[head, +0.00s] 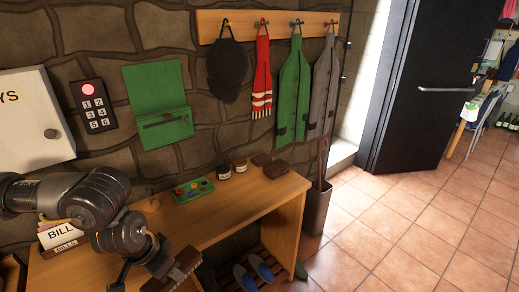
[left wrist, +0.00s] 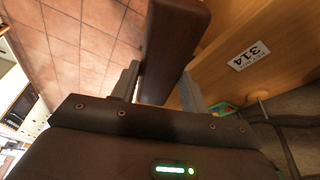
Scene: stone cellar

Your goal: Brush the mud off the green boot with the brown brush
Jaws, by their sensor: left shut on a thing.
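My left gripper (head: 160,262) is at the lower left of the head view, by the front of the wooden desk. In the left wrist view the gripper (left wrist: 160,88) is shut on a dark brown block, which I take for the brown brush (left wrist: 174,45). The brush (head: 178,272) also shows in the head view; I see no bristles. A small green shape, perhaps the toe of the green boot (head: 301,270), shows on the floor by the desk's right leg. The rest of it is hidden, and I cannot see any mud. My right gripper is not in view.
The desk (head: 235,208) holds a green button panel (head: 193,190), two small jars and brown items. Blue slippers (head: 262,267) sit on a rack below. A bin (head: 316,208) stands right of the desk. The tiled floor (head: 400,235) at right is clear.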

